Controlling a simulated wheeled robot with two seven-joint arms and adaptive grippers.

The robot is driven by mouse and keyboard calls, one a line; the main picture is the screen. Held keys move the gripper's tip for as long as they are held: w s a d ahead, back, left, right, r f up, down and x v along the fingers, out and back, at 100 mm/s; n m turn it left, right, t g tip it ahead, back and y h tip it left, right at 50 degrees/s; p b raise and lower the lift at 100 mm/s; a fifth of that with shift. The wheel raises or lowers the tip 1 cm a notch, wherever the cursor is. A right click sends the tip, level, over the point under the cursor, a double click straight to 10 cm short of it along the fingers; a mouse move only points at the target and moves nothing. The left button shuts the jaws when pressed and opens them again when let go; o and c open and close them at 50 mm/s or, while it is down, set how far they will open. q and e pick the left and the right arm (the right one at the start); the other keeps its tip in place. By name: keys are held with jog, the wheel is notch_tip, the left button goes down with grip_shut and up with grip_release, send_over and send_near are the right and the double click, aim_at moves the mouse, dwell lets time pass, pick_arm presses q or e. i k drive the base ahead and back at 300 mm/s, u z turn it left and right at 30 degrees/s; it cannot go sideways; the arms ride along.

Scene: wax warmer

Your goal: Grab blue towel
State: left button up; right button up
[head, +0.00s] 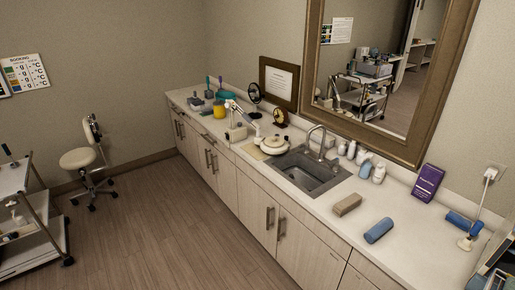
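A rolled blue towel (379,230) lies on the white countertop (425,252), near its front edge and right of the sink. A second blue roll (460,221) lies farther back near the wall at the right. I cannot tell for sure whether it is also a towel. A beige-brown folded or rolled piece (347,204) lies between the sink and the front blue towel. Neither of my grippers shows in the head view.
The sink (311,172) with a faucet is left of the towels. White bottles (379,173) and a purple box (428,183) stand along the wall. A white corded device (468,240) is at right. A stool (85,160) and cart (30,215) stand left; floor between is clear.

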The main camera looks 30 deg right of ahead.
aim_at(378, 230)
jog(key=z, duration=0.15)
jog(key=i, duration=1.5)
jog(key=z, duration=1.1)
jog(key=i, duration=0.85)
jog(key=z, duration=1.05)
